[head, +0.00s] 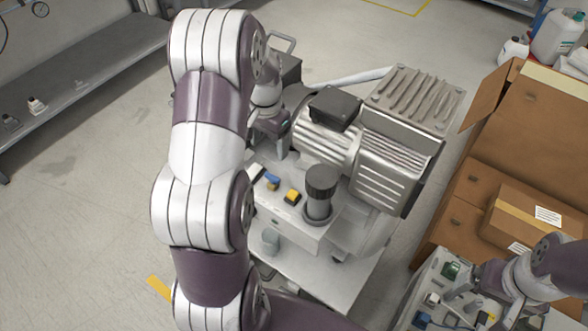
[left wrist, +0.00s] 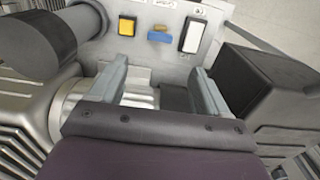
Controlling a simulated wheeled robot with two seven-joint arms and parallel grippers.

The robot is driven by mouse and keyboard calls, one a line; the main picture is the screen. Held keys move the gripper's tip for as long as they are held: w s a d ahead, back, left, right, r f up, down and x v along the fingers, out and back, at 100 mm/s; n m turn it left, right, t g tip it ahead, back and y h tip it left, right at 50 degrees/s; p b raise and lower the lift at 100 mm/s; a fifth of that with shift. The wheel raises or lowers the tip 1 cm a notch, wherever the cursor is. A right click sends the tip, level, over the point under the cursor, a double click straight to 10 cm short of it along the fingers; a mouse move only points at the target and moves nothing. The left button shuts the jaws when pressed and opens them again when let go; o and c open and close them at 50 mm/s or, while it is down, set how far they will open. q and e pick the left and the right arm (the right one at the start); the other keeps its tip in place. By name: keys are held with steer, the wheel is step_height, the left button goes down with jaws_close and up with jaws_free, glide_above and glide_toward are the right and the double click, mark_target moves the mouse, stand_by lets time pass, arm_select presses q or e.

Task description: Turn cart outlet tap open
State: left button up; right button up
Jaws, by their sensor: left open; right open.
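The compressor cart's sloped panel (head: 285,213) carries a small blue lever (head: 272,181), which looks like the outlet tap. The blue lever also shows in the left wrist view (left wrist: 160,36), lying across the panel between a yellow knob (left wrist: 127,26) and a white rocker switch (left wrist: 193,35). My left gripper (head: 278,140) is behind the panel, beside the motor. In the left wrist view its two grey fingers (left wrist: 161,80) are apart and empty, with the lever beyond them, not touched. My right gripper (head: 478,291) is at the lower right, over a second unit, its fingertips hard to make out.
The ribbed compressor motor (head: 385,140) stands right of my left gripper, and a black cylinder (head: 320,190) rises from the panel's right end.

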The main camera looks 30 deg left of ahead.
mark_target(272, 176)
arm_select(q)
step_height(272, 176, down, 12)
steer(key=b, duration=0.3)
steer(key=c, duration=1.1)
